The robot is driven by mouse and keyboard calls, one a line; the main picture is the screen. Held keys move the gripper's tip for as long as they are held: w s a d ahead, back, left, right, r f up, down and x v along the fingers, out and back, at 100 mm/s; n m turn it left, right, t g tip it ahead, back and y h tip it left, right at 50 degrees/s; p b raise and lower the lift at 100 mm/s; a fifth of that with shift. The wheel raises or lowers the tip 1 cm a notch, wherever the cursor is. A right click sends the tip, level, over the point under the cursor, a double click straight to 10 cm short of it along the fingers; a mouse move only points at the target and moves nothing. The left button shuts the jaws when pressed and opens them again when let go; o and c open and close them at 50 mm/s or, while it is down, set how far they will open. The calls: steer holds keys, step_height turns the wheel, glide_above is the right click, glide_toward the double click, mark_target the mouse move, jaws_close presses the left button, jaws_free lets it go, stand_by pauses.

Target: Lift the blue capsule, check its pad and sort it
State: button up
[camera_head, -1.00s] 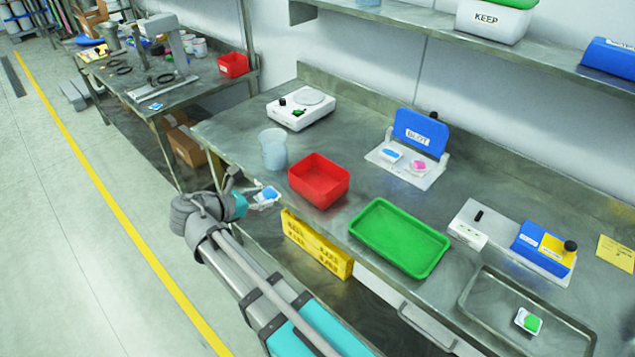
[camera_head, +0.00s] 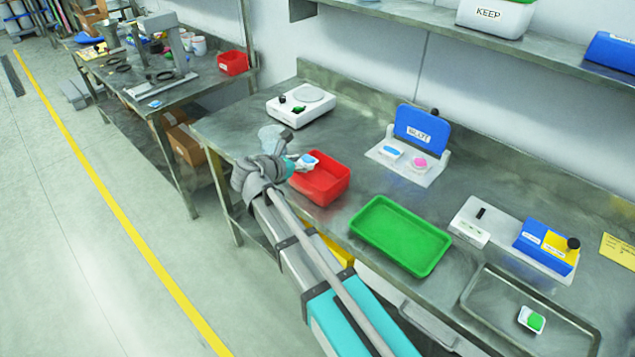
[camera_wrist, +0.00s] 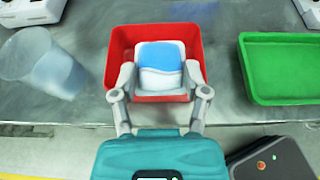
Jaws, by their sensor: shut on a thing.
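My gripper (camera_wrist: 160,92) is shut on a small white pad with a blue capsule (camera_wrist: 160,57) on it, seen close up in the wrist view. In the head view my gripper (camera_head: 297,163) holds the blue capsule (camera_head: 309,159) above the left part of the red tray (camera_head: 334,188). In the wrist view the red tray (camera_wrist: 199,42) lies behind and below the held pad. The green tray (camera_head: 401,234) stands to its right and is empty. Another blue capsule (camera_head: 390,152) and a pink one (camera_head: 419,163) lie on the base of the BLOT device (camera_head: 422,132).
A clear cup (camera_wrist: 52,65) stands close left of the red tray. A white scale (camera_head: 303,104) is behind it. At the right are a metal tray (camera_head: 491,301) with a green capsule (camera_head: 534,319) and a blue-yellow device (camera_head: 545,243). A KEEP bin (camera_head: 488,18) sits on the shelf.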

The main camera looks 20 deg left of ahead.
steer(key=w+d, duration=0.3)
steer(key=w, duration=0.4)
steer(key=shift+d+f+n+y, duration=0.15)
steer(key=shift+f+n+y, duration=0.05)
steer(key=shift+n+y, duration=0.1)
steer(key=shift+f+b, duration=0.1)
steer(key=shift+b, duration=0.2)
steer(key=shift+f+b, duration=2.95)
steer(key=o, duration=0.9)
steer(key=shift+o, duration=0.2)
steer(key=shift+s, duration=0.15)
